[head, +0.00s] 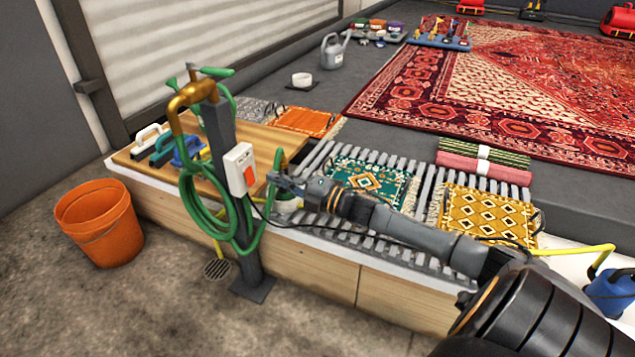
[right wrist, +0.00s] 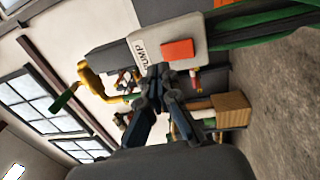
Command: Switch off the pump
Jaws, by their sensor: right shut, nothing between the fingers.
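A white switch box (head: 238,158) with a red-orange rocker (head: 250,167) is mounted on a dark post. In the right wrist view the box (right wrist: 197,33) carries the label "PUMP" beside its red rocker (right wrist: 177,49). My right gripper (head: 271,181) reaches in from the right, just right of the box. It is shut and empty. In the right wrist view its fingertips (right wrist: 157,72) overlap the box's edge near the label, beside the rocker. I cannot tell whether they touch the box. My left gripper is in neither view.
A green hose (head: 190,205) hangs coiled on the post, below a brass tap (head: 190,95). A slatted bench with small rugs (head: 365,182) lies beneath my right arm. An orange bucket (head: 100,222) stands left. A blue device (head: 612,293) with a yellow hose sits at right.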

